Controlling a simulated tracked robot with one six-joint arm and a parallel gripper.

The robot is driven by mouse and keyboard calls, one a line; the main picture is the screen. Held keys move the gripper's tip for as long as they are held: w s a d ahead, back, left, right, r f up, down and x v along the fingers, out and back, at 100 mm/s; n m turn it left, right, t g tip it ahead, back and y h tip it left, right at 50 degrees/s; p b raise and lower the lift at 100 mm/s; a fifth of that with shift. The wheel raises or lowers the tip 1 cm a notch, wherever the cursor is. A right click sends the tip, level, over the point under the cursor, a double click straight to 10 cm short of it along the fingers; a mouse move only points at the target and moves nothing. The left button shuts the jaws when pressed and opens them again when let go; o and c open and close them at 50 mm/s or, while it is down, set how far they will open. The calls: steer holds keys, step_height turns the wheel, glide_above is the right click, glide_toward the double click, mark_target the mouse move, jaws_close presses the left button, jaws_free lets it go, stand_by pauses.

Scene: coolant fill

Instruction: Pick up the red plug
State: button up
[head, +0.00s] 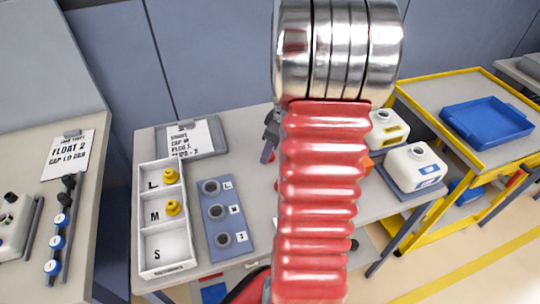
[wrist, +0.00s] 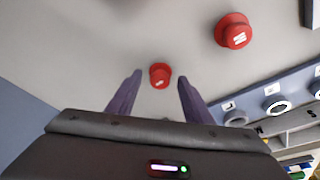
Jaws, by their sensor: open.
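Two red plugs show in the wrist view on the grey table top. A smaller red plug (wrist: 160,75) stands beyond and between the fingertips of my gripper (wrist: 159,80). A larger red plug (wrist: 235,31) with a white mark on top stands farther off to the upper right. My gripper is open, with its two dark purple fingers apart and nothing held between them. I cannot tell whether the fingers touch the smaller plug. In the head view my red arm hides most of this spot, and only part of my gripper (head: 268,145) shows at its left.
A white tray (head: 151,247) marked L, M, S holds yellow plugs (head: 171,176) in L and M. A blue-grey block (head: 228,256) with several holes stands beside it. A clipboard (head: 205,148) lies behind. White jugs (head: 414,167) stand at right, near a yellow cart (head: 438,91) with a blue tray.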

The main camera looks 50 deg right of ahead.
steer(key=shift+c, duration=0.7)
steer(key=c, duration=1)
steer(key=shift+r, duration=0.1)
step_height(320, 180, up, 10)
steer(key=shift+f, duration=0.1)
stand_by(0.3)
